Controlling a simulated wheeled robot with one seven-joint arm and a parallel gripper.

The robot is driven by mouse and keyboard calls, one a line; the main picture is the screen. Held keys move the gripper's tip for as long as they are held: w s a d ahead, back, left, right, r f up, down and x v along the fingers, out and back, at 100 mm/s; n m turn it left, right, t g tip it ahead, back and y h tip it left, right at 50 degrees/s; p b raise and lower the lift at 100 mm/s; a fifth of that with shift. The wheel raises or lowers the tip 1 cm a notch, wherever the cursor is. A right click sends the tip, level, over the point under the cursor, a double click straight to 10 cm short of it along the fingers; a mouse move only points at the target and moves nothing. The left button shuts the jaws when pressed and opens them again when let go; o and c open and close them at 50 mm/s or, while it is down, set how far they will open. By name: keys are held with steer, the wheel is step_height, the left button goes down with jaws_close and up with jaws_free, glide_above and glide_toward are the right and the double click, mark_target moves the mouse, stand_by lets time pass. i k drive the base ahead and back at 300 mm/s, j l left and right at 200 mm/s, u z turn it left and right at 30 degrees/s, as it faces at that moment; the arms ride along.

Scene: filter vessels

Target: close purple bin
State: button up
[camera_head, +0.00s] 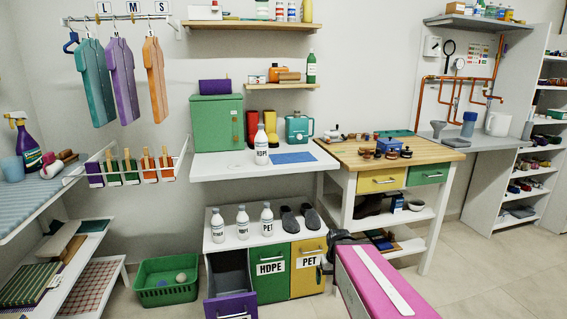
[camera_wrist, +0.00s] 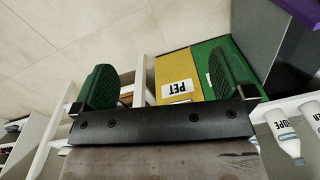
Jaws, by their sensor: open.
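The purple bin (camera_head: 231,305) is at the lower left of the white bin cabinet, pulled out, with its dark grey inside showing from above. Part of it shows at the top right of the wrist view (camera_wrist: 304,12), with a grey side wall. My gripper (camera_wrist: 165,80) is open and empty, its two green pads wide apart. In the head view it is near the yellow PET bin, right of the purple bin and apart from it. The purple bin's lower front is cut off by the head view's edge.
The green HDPE bin (camera_head: 270,275) and yellow PET bin (camera_head: 308,267) are shut beside it. Several white bottles and dark slippers (camera_head: 300,219) stand on the cabinet top (camera_head: 220,244). A green basket (camera_head: 166,281) is on the floor to the left. A wooden-topped workbench (camera_head: 430,150) stands right.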

mark_target(232, 299)
steer(key=k+l, duration=0.2)
steer(key=u, duration=1.3)
steer(key=l+z, duration=0.2)
steer(key=l, duration=0.45)
